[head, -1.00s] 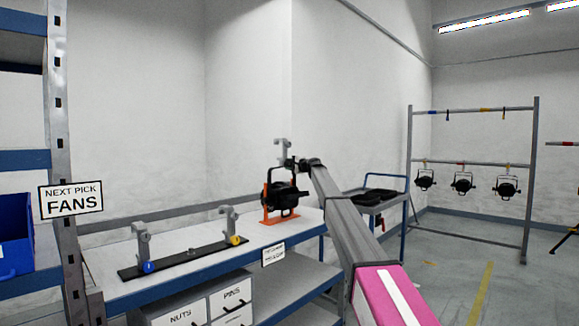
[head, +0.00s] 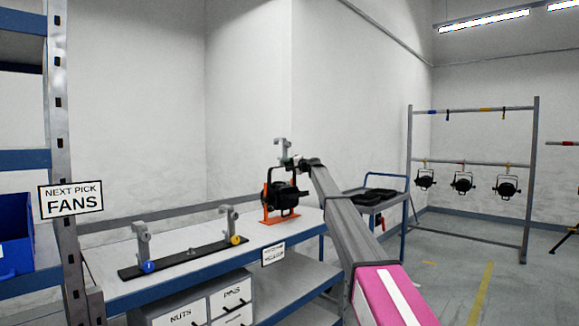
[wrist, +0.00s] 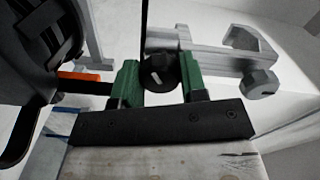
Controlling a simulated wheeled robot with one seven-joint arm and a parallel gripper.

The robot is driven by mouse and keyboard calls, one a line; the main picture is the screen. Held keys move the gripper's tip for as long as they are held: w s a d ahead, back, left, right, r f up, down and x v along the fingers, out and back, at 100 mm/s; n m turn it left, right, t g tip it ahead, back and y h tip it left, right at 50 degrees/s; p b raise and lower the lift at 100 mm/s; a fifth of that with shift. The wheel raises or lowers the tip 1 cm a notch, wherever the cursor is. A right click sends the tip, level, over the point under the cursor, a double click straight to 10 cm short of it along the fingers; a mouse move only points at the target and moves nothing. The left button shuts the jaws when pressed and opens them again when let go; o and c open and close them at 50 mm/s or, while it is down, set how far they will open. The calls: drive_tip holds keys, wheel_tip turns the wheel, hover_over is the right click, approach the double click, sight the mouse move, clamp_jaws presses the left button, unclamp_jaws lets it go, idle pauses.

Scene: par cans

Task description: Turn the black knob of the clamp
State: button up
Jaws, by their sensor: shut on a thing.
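The black knob (wrist: 156,74) with a pale mark on its face sits between the two green fingers of my gripper (wrist: 158,84) in the wrist view. The fingers are shut on it from both sides. The grey clamp (wrist: 205,50) extends to the right of the knob, with its open hook and a hex bolt at its far end. In the head view the clamp (head: 282,150) stands on top of a black par can (head: 280,195) held by an orange stand (head: 266,214). My gripper (head: 291,163) is small there, and my arm hides part of the area.
The stand is on a workbench (head: 190,262). A black bar (head: 185,257) with two more grey clamps, one blue-knobbed and one yellow-knobbed, lies to the left. A cart (head: 385,202) and a rack (head: 410,150) with hanging par cans stand to the right.

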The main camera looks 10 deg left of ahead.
drive_tip(key=o, duration=0.9)
drive_tip(key=shift+s+d, duration=0.1)
drive_tip(key=shift+d, duration=0.05)
drive_tip(key=v, duration=1)
drive_tip(key=shift+s+d, duration=0.15)
drive_tip(key=shift+s, duration=0.05)
